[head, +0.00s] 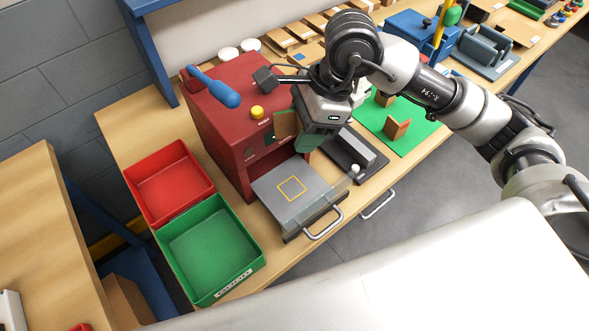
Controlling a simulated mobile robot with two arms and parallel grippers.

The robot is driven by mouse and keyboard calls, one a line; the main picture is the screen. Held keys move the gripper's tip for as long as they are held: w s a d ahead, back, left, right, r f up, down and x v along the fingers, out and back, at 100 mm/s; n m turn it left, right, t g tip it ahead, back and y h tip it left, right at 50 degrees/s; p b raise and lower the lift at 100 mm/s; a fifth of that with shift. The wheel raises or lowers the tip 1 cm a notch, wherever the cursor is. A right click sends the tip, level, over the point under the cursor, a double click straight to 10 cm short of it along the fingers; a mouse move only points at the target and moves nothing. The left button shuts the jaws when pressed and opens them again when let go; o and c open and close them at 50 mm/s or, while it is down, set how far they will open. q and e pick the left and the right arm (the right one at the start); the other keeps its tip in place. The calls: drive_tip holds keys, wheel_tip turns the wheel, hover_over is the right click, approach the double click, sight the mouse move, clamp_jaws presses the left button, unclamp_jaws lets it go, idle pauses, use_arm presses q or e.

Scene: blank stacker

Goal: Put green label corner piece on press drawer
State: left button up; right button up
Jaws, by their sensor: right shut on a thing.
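The press (235,130) is a dark red box with a blue lever and a yellow knob. Its drawer (270,190) is pulled out at the front, a grey plate with a yellow square outline, a clear front panel and a metal handle. The plate is bare. My right gripper (299,134) is shut on a wooden corner piece (286,123), held above the back of the drawer, close to the press front. Green shows beside the wood; I cannot tell whether it is the label. The grip is partly hidden by the gripper. My left gripper is not in view.
A red bin (168,150) and a green bin (254,240) stand left of the drawer. Right of it are a dark grey fixture (340,151) and a green mat (417,140) with more wooden corner pieces (398,128). Tools and parts line the bench behind.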

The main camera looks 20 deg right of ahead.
drive_tip(key=p, duration=0.2)
hover_over(297, 187)
drive_tip(key=d, duration=0.1)
wheel_tip(297, 187, down, 7)
wheel_tip(297, 187, down, 4)
drive_tip(key=shift+r, duration=0.15)
drive_tip(key=shift+s+f+p, duration=0.1)
drive_tip(key=shift+f+p, duration=0.2)
drive_tip(key=shift+f, duration=0.25)
wheel_tip(297, 187, down, 3)
drive_tip(key=shift+p, duration=0.35)
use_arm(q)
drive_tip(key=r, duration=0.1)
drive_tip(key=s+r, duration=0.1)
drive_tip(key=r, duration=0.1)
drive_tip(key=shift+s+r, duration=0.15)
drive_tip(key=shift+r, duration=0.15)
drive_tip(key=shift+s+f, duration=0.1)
use_arm(e)
drive_tip(key=shift+f, duration=0.1)
drive_tip(key=shift+f+b, duration=0.15)
drive_tip(key=shift+b, duration=0.15)
drive_tip(key=o, duration=1)
drive_tip(key=shift+c, duration=0.2)
